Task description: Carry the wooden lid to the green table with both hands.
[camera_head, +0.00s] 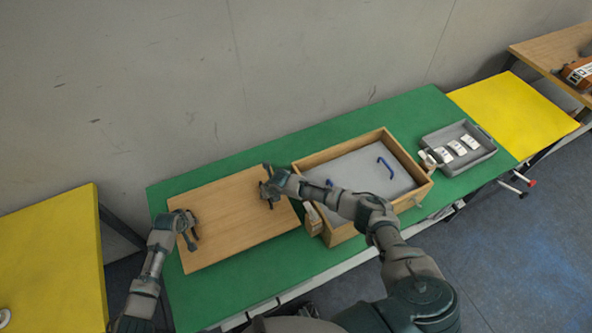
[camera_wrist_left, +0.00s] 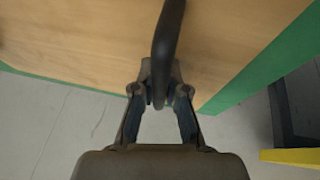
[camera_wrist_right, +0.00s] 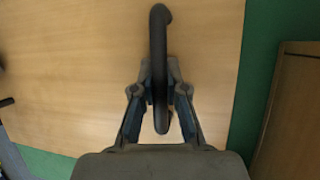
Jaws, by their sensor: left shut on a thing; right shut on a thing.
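The wooden lid (camera_head: 232,222) is a flat light-brown board over the left part of the green table (camera_head: 415,108). It looks close to the table top; I cannot tell whether it touches. My left gripper (camera_head: 186,228) is at the lid's left side, shut on a dark handle, which shows in the left wrist view (camera_wrist_left: 168,45). My right gripper (camera_head: 268,188) is near the lid's right side, shut on the other dark handle, which shows in the right wrist view (camera_wrist_right: 159,60). The lid also fills much of both wrist views.
A wooden box (camera_head: 425,190) with a grey inner panel and blue handles stands right of the lid. A grey tray (camera_head: 477,160) with white items is farther right. Yellow tables (camera_head: 515,110) flank the green one, and a wall (camera_head: 130,80) is behind.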

